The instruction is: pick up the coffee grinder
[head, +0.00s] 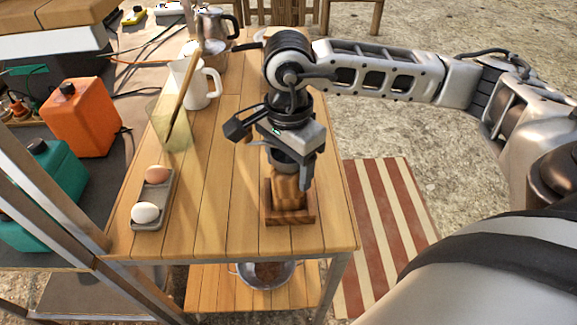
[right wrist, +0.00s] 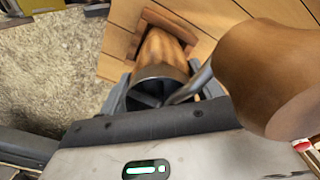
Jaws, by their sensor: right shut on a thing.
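The coffee grinder (head: 287,190) has a wooden body on a square wooden base, with a grey metal cup on top. It stands upright near the front right of the wooden table (head: 225,200); I cannot tell whether its base still touches the boards. My right gripper (head: 287,165) comes down from above and is shut on the grinder's upper part. In the right wrist view the grinder (right wrist: 160,55) shows its open metal cup between my fingers. A large wooden knob (right wrist: 265,75) on a metal crank sits close to that camera. My left gripper is not in view.
An egg tray (head: 168,190) with two eggs stands left of the grinder. Behind are a glass container (head: 172,130) with a wooden utensil, a white jug (head: 202,85) and a metal kettle (head: 214,28). A metal bowl (head: 268,273) sits on the lower shelf. Orange (head: 82,115) and teal canisters are at left.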

